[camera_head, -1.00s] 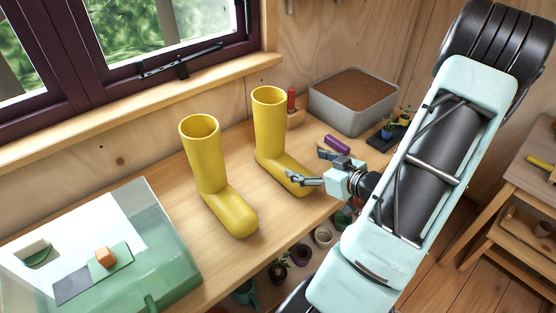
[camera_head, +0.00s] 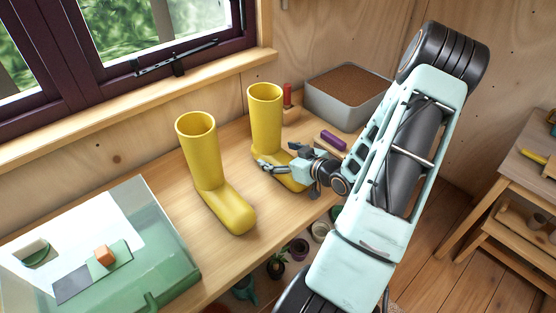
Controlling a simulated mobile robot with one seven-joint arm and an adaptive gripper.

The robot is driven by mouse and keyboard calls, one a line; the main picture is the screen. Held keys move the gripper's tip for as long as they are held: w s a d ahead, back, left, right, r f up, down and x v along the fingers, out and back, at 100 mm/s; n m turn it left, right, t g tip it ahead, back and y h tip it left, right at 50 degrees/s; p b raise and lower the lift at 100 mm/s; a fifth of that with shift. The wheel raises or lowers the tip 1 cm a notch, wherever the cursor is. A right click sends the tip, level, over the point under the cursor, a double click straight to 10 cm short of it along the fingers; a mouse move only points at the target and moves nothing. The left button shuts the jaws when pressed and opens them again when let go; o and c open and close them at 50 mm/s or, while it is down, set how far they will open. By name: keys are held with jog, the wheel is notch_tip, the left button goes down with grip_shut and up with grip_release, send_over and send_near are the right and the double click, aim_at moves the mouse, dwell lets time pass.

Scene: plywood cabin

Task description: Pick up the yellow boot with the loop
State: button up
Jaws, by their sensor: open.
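Two yellow boots stand upright on the wooden workbench: a left boot (camera_head: 203,160) and a right boot (camera_head: 266,118), set farther back. I cannot make out a loop on either boot. My gripper (camera_head: 279,158) is open at the foot of the right boot. One finger is on the near left side of that foot and the other on its far right side. The gripper hides part of the boot's foot and toe, and I cannot tell whether it touches the boot.
A green clear-lidded case (camera_head: 162,262) lies at the bench's left. A grey tray of brown soil (camera_head: 309,97), a red-handled item (camera_head: 287,95) and a purple block (camera_head: 333,140) are behind the gripper. Pots (camera_head: 299,248) sit below the bench. A window is behind.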

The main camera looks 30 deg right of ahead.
jog(key=shift+w, duration=0.1)
jog(key=c, duration=1.5)
jog(key=shift+c, duration=1.2)
jog(key=shift+r, duration=0.15)
